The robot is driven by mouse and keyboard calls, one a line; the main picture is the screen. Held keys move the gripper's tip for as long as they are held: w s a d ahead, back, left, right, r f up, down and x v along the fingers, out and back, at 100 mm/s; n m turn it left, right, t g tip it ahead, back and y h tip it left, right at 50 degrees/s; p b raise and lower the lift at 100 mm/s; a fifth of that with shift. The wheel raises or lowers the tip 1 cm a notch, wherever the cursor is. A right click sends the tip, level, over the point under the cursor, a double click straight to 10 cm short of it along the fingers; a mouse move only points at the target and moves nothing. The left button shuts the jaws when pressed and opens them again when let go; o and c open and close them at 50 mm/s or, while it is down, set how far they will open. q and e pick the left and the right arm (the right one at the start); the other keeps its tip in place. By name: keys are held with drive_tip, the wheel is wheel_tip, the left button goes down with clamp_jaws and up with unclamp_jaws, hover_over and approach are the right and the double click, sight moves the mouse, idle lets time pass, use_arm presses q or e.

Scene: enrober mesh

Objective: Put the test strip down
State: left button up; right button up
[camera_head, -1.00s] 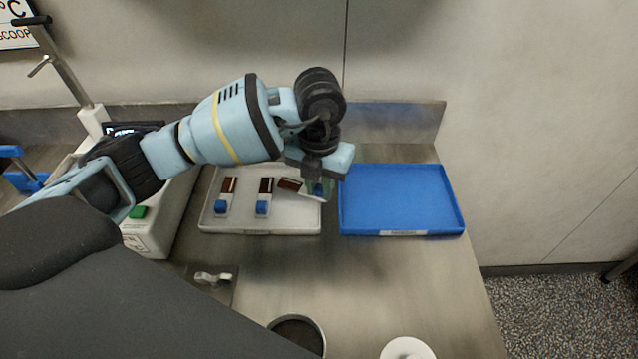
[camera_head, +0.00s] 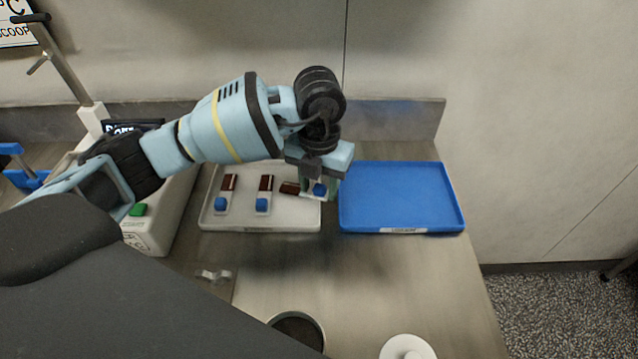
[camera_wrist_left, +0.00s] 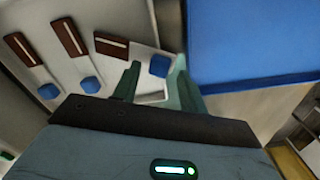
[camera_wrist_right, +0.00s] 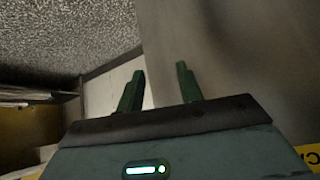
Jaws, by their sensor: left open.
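The test strip nearest the blue tray has a dark brown end (camera_head: 290,188) and a blue grip block (camera_head: 319,189). It lies at an angle in the right part of the white tray (camera_head: 262,225). My left gripper (camera_head: 320,184) is open over this strip. In the left wrist view, its fingers (camera_wrist_left: 155,82) stand apart on either side of the blue block (camera_wrist_left: 159,66). Two more strips, a left one (camera_head: 224,192) and a middle one (camera_head: 264,192), lie in the white tray. My right gripper (camera_wrist_right: 160,88) shows only in its wrist view, open and empty.
An empty blue tray (camera_head: 402,195) stands right beside the white tray. A pale machine with a green button (camera_head: 138,210) is at the left. A dark round container (camera_head: 298,332) and a white round object (camera_head: 408,349) are near the front. The counter between is mostly clear.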

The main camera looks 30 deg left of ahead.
use_arm(q)
wheel_tip(320, 180, up, 12)
drive_tip(key=shift+r, duration=0.15)
idle(0.7)
